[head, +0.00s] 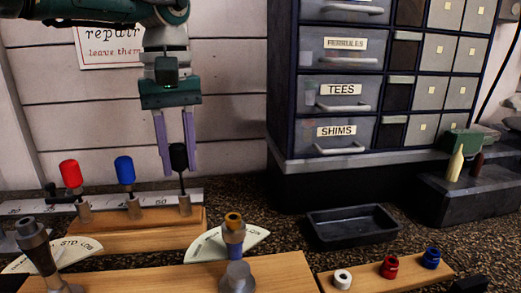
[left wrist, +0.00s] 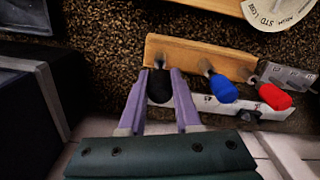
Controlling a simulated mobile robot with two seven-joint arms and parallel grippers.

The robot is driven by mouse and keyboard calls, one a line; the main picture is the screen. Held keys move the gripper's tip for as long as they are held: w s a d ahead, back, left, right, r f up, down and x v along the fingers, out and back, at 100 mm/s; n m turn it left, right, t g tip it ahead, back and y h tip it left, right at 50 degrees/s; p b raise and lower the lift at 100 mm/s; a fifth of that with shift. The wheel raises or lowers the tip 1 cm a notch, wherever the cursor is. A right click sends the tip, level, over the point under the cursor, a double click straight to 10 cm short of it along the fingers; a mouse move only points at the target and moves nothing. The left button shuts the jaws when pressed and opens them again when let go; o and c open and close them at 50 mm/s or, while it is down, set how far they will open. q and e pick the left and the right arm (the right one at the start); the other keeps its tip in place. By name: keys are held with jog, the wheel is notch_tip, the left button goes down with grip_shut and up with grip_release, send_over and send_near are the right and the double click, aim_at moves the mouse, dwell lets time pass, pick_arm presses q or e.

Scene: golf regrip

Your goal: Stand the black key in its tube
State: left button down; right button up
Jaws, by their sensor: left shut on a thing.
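The black key (head: 178,157) is upright between the purple fingers of my left gripper (head: 175,152), which is shut on its handle. Its thin shaft reaches down to the rightmost metal tube (head: 185,206) on a wooden block (head: 155,235). The black handle stands higher above its tube than the blue one does; I cannot tell how deep the tip is. The red key (head: 71,174) and blue key (head: 124,170) stand in the other tubes. The left wrist view also shows the black key (left wrist: 159,88) between the fingers. My right gripper is not in view.
A drawer cabinet (head: 335,45) stands behind, right of my left gripper. An empty black tray (head: 352,228) lies in front of it. Clamps and a dial plate stand on a front wooden board (head: 180,278). A small board (head: 385,275) holds white, red and blue rings.

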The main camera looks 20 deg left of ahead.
pick_arm(q)
jog(key=shift+f+b, duration=0.6)
jog(key=shift+f, duration=0.2)
jog(key=c, duration=0.5)
grip_release()
notch_tip(320, 180, up, 10)
jog(key=shift+r, duration=0.1)
dwell(0.4)
